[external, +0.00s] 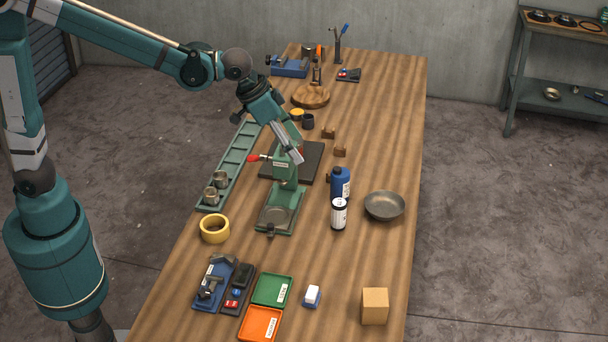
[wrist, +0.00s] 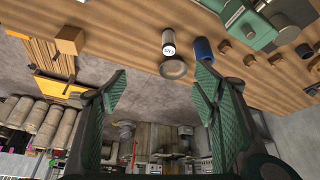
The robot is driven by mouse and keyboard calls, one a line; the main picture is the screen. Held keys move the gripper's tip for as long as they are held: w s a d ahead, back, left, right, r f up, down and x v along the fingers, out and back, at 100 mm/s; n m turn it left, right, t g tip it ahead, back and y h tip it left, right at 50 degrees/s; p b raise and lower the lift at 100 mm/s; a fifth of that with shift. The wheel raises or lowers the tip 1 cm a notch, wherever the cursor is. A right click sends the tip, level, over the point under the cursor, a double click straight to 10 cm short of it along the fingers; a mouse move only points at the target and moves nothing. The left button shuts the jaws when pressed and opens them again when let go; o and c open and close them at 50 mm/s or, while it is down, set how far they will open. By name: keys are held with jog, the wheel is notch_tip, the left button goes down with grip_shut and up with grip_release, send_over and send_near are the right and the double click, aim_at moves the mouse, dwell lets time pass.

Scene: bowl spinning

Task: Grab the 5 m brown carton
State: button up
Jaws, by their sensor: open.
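The brown carton (external: 375,307) is a small tan box on the front right of the wooden table, near its right edge. It also shows in the wrist view (wrist: 69,40) at the upper left, beyond the left finger. My gripper (external: 297,155) is above the middle of the table, over the green machine and well apart from the carton. In the wrist view my gripper (wrist: 161,84) has its two green fingers spread wide with nothing between them.
A blue bottle (external: 340,183), a white-labelled can (external: 338,214) and a grey bowl (external: 384,205) stand between my gripper and the carton. The green machine (external: 288,170) is beneath my gripper. A white-and-blue block (external: 312,296) and orange tray (external: 261,324) lie left of the carton.

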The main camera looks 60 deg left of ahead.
jog(key=w+d+f, duration=0.1)
jog(key=d+f, duration=0.3)
jog(key=d, duration=0.3)
jog(key=w+d+f+m, duration=0.1)
jog(key=d+f, duration=0.2)
jog(key=d, duration=0.3)
jog(key=w+d+f, duration=0.1)
jog(key=d+f, duration=0.3)
jog(key=d, duration=0.3)
jog(key=m+g+b, duration=0.2)
send_over(369, 291)
jog(key=s, duration=0.2)
jog(key=shift+h, duration=0.3)
jog(key=f, duration=1.2)
jog(key=shift+w+a, duration=0.1)
jog(key=shift+a, duration=0.3)
jog(key=shift+x, duration=1.25)
jog(key=shift+w+f, duration=0.1)
jog(key=shift+p+x, duration=0.35)
jog(key=shift+x, duration=2.1)
jog(key=shift+w+a, duration=0.1)
jog(key=shift+w, duration=0.1)
jog(key=c, duration=1)
